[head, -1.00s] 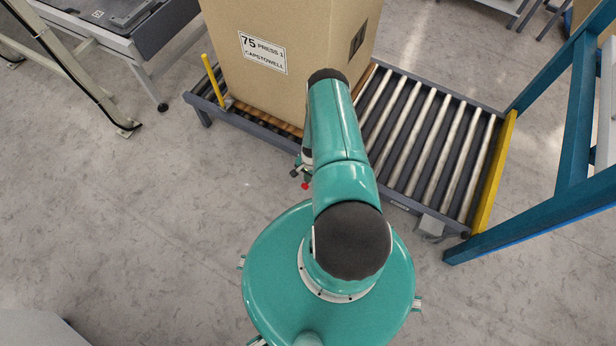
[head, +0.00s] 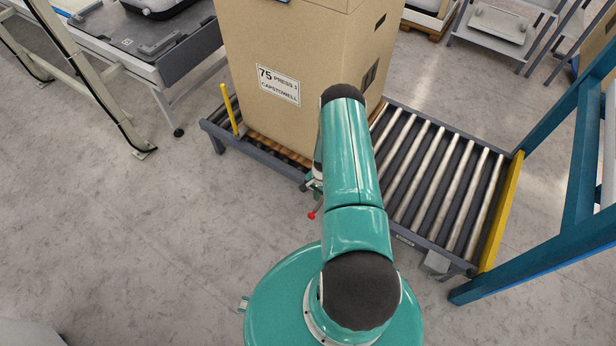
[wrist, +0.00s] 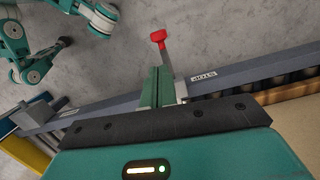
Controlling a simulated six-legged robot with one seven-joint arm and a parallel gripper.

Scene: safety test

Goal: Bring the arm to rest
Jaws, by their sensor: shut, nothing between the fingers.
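My teal arm stretches forward from my body in the head view, over the near edge of the roller conveyor (head: 440,180). My gripper (wrist: 159,72) shows in the wrist view with its two green fingers together and nothing between them. In the head view the arm mostly hides it. A red knob (wrist: 158,36) on a grey stem stands just beyond the fingertips in the wrist view, by the conveyor's side rail (wrist: 235,78). The red knob also shows in the head view (head: 312,215), left of my arm. I cannot tell whether the fingers touch the stem.
A tall cardboard box (head: 290,75) stands on the conveyor just beyond my arm. A yellow post (head: 230,108) is at its left. A blue frame (head: 580,170) rises at the right and a grey table (head: 150,50) at the far left.

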